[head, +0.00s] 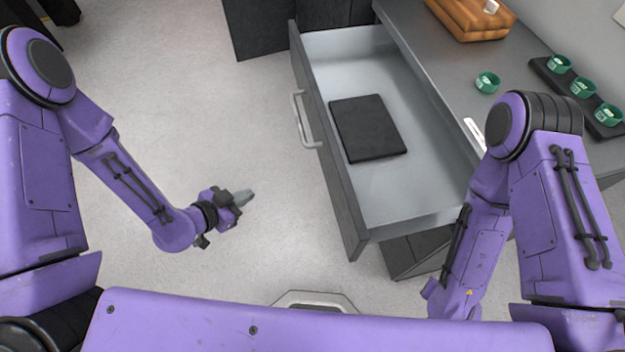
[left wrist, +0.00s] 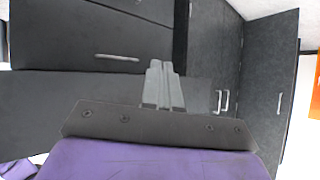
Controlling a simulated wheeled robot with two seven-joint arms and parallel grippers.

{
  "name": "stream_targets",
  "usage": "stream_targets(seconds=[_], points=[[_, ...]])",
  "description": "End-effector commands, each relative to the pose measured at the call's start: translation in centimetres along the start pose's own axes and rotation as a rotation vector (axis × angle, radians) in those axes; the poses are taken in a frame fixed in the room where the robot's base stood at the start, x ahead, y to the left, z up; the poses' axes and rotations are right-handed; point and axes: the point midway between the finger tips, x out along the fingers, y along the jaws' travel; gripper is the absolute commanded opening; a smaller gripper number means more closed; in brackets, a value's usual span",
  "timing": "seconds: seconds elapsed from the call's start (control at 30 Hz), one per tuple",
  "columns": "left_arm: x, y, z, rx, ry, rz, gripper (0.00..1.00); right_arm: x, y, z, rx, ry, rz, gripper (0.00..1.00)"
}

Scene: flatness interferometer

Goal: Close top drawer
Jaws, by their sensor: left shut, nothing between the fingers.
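The top drawer (head: 335,150) stands pulled well out of the grey cabinet, with its pale inside showing. Its dark front faces left and bears a light bar handle (head: 304,120). My left gripper (head: 247,196) is shut and empty, out in front of the drawer front, below and left of the handle with a clear gap. In the left wrist view its fingertips (left wrist: 163,84) are together, pointing at dark cabinet fronts with light handles; I cannot tell which front is the top drawer's. My right arm comes down at the right, and its gripper is out of sight.
A flat black slab (head: 368,128) lies in the drawer. The grey worktop (head: 425,45) holds an orange-brown block (head: 470,15), a green ring (head: 487,82) and a dark rack (head: 598,122) with several green rings. The floor (head: 170,75) left of the drawer is clear.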

Motion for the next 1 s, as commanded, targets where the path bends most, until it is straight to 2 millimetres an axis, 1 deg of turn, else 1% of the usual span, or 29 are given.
stream_targets(seconds=[0.03,0.07,0.1,0.17,0.2,0.3,0.4,0.5,0.57,0.67,1.0], points=[[1.8,-0.5,-1.1,0.211,0.148,0.041,0.00,2.9,-0.3,1.1,0.001,0.001,-0.001,0.51],[1.9,-0.5,-2.5,0.355,0.238,0.064,0.00,3.6,-0.4,1.4,0.001,0.002,-0.001,0.51],[1.8,-0.4,-4.0,0.545,0.357,0.080,0.00,4.6,-0.5,1.8,0.001,0.002,-0.001,0.51],[1.2,-0.1,-5.7,0.814,0.523,0.081,0.00,5.9,-0.6,2.3,0.001,0.003,-0.001,0.51],[0.6,0.2,-6.4,0.979,0.622,0.069,0.00,6.6,-0.7,2.6,0.001,0.003,-0.002,0.51],[-0.9,0.9,-7.3,1.295,0.814,0.026,0.00,7.7,-0.8,3.0,0.001,0.003,-0.002,0.51],[-1.9,1.4,-7.6,1.470,0.917,-0.007,0.00,8.0,-0.8,3.2,0.001,0.002,-0.001,0.51],[-2.2,1.8,-7.8,1.536,0.958,-0.018,0.00,8.0,-0.8,3.2,0.001,0.002,-0.001,0.51],[-2.0,2.2,-8.1,1.546,0.964,-0.019,0.00,8.0,-0.8,3.2,0.001,0.002,-0.001,0.51],[-0.9,3.1,-8.9,1.543,0.963,-0.014,0.00,8.0,-0.8,3.1,0.001,0.003,-0.001,0.51],[3.9,7.3,-12.8,1.540,0.961,-0.011,0.00,7.7,-0.8,3.0,0.001,0.003,-0.001,0.51]])
